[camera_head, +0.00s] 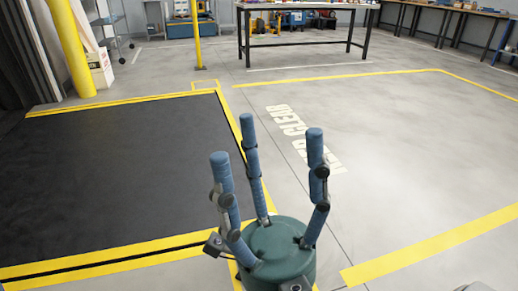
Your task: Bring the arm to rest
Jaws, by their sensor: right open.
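My right gripper (265,145) stands in the lower middle of the head view. It has three blue padded fingers on a dark green round palm (278,248). The fingers point up in the picture and are spread well apart, so the gripper is open. Nothing is held between them; only the floor shows there. The arm behind the palm is mostly hidden below the picture edge. My left gripper is not in the picture.
A black floor area (120,180) edged with yellow lines lies at left. Yellow posts (70,45) (196,35) stand behind it. A workbench (308,8) with items stands at the back, and another bench (455,10) at far right. The grey floor (410,150) at right is clear.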

